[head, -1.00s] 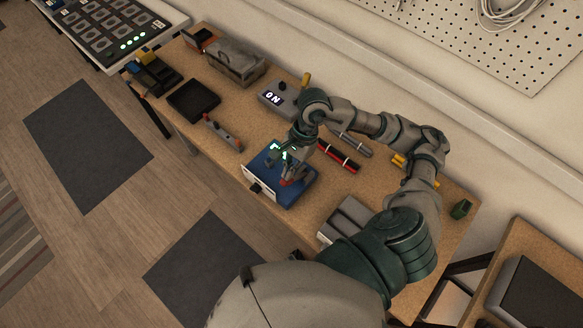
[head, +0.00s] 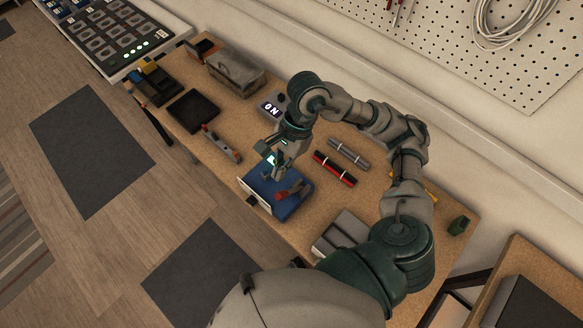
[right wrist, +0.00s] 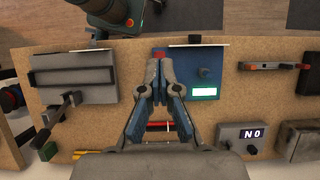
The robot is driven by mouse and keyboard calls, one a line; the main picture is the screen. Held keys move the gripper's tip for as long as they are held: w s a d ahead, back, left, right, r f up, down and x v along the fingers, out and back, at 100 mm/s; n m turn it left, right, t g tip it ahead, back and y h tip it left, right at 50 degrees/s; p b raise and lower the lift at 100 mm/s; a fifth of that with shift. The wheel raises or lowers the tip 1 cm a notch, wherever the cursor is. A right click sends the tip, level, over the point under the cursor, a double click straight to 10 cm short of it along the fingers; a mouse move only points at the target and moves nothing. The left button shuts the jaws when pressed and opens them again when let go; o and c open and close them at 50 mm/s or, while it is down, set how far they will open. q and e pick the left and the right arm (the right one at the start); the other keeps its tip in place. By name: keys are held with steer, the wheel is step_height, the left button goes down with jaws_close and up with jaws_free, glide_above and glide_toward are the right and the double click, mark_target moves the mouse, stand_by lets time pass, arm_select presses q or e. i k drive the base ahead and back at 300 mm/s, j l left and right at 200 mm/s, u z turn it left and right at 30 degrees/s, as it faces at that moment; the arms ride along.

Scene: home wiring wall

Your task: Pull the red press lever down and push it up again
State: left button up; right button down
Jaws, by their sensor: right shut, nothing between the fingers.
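The blue press box (head: 268,182) stands near the front edge of the bench, with a pale plate on its front side. Its red press lever (head: 283,196) lies low over the box top, red grip toward the front. My right gripper (head: 276,168) is shut and empty, above the box and beside the lever. In the right wrist view, the fingertips (right wrist: 160,62) cover part of the lever; its red end (right wrist: 159,54) shows just past them. The blue box (right wrist: 205,62) there has a lit green display (right wrist: 203,91). Contact with the lever cannot be told. My left gripper is out of view.
A grey box with a lit display (head: 272,107) stands behind the press. Red and grey rods (head: 335,168) lie to its right. A handled bar (head: 221,146) and black tray (head: 193,110) are to the left. A grey panel (head: 342,232) lies at the front right.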

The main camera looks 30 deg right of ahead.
mark_target(291, 191)
steer(key=k+j, duration=1.05)
steer(key=k, duration=0.25)
